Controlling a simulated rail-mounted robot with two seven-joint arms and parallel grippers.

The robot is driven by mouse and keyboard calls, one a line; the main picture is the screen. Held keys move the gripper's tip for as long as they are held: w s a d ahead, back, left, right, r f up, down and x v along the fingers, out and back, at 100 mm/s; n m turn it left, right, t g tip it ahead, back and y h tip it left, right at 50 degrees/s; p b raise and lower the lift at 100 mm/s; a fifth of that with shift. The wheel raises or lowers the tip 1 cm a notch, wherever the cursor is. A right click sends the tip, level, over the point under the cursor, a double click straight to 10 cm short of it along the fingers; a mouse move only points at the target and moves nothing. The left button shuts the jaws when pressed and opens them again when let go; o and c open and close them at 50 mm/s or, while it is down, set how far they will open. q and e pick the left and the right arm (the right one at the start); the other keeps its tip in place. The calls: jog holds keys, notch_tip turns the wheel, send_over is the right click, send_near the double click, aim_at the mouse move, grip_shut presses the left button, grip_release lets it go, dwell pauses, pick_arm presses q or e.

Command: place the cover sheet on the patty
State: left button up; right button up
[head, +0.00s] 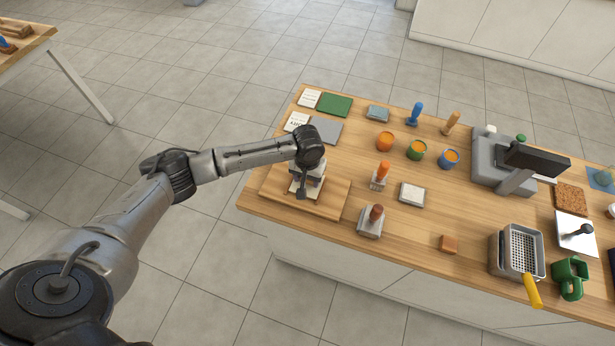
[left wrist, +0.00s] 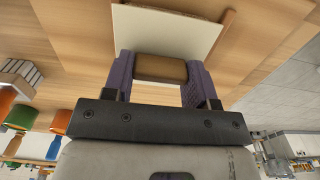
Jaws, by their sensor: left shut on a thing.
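My left gripper (head: 303,189) is low over a wooden board at the left end of the table. In the left wrist view my left gripper (left wrist: 158,85) has its purple fingers closed on the two ends of a brown block (left wrist: 160,68). A pale flat sheet (left wrist: 170,28), which looks like the cover sheet, lies just beyond the block. I cannot tell whether the block is joined to the sheet. The sheet also shows partly in the head view (head: 294,186), mostly hidden by the gripper. My right gripper is out of view.
The wooden board (head: 331,204) lies at the table's near left corner. To its right stand a grey-based tool (head: 370,222), an orange-handled tool (head: 382,172) and a pale square in a tray (head: 411,193). Cards and a grey mat (head: 326,130) lie behind it.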

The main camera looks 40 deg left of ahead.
pick_arm(q)
jog(key=shift+f, duration=0.1)
jog(key=o, duration=0.9)
